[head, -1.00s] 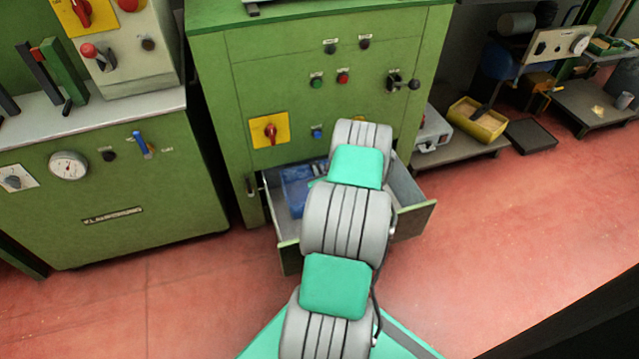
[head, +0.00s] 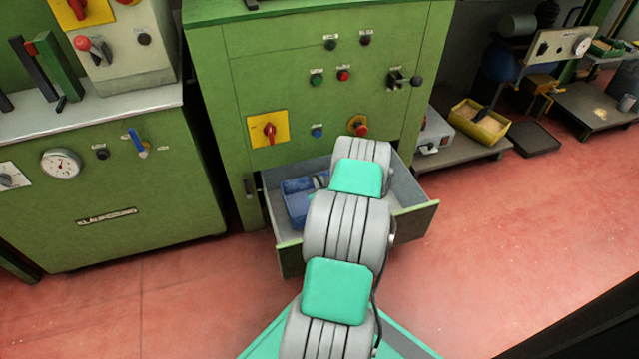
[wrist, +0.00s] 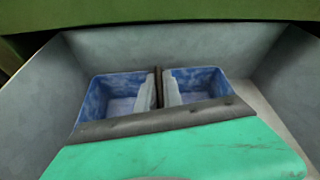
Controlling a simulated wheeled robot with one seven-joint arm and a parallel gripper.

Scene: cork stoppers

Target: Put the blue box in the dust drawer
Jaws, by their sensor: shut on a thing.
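The blue box (head: 292,203) is within the open dust drawer (head: 418,219), toward its left side in the head view. In the wrist view the blue box (wrist: 97,99) shows as two open blue halves on either side of the fingers, inside the grey drawer walls (wrist: 210,45). My gripper (wrist: 159,88) is shut on the box at its middle; a dark upright strip shows between the two pale fingers. My arm hides part of the box and drawer in the head view. I cannot tell whether the box touches the drawer floor.
The drawer belongs to a green cabinet (head: 220,90) with buttons and a red switch on a yellow plate (head: 268,129). Another green machine (head: 110,190) stands at the left. A yellow bin (head: 480,122) sits on a low shelf at the right. The red floor (head: 500,240) is clear.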

